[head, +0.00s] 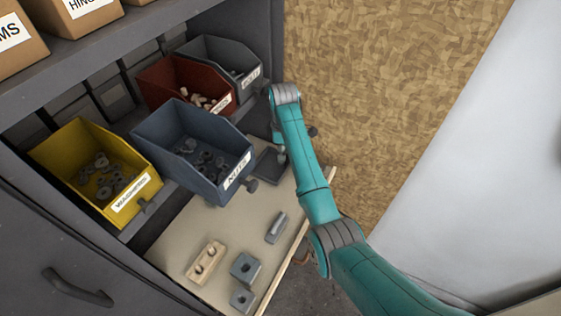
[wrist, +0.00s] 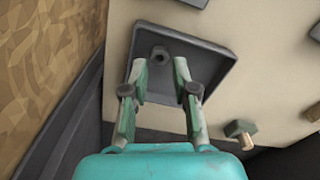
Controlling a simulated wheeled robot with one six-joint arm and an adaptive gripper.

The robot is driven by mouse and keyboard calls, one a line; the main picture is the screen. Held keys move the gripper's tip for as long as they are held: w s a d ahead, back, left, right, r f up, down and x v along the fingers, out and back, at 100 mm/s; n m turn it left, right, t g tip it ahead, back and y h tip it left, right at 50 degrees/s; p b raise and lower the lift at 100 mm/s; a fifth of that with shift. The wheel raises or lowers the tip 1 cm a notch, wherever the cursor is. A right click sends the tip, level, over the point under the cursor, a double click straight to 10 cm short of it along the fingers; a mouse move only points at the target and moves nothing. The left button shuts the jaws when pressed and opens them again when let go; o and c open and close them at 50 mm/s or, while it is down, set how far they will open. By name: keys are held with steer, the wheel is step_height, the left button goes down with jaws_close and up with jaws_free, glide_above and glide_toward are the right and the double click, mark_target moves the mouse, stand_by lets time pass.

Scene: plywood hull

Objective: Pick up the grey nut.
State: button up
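The grey nut (wrist: 160,53) lies in a shallow dark square tray (wrist: 205,57) in the wrist view, near the tray's left side. My gripper (wrist: 160,68) is open, its two fingertips apart over the tray. The nut shows between and just beyond the fingertips, and I see no contact with it. In the head view the tray (head: 268,166) is partly covered by my arm, and the nut cannot be made out there. The height of the fingertips above the tray is hard to tell.
A blue nuts bin (head: 185,170), yellow washers bin (head: 75,150), red bin (head: 160,85) and grey bin (head: 205,48) stand at the left. Blocks such as a wooden one (head: 205,262) lie on the pale board (head: 175,240).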

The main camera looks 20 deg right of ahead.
steer(key=shift+d+f, duration=0.1)
steer(key=shift+f, duration=1.6)
steer(key=c, duration=0.5)
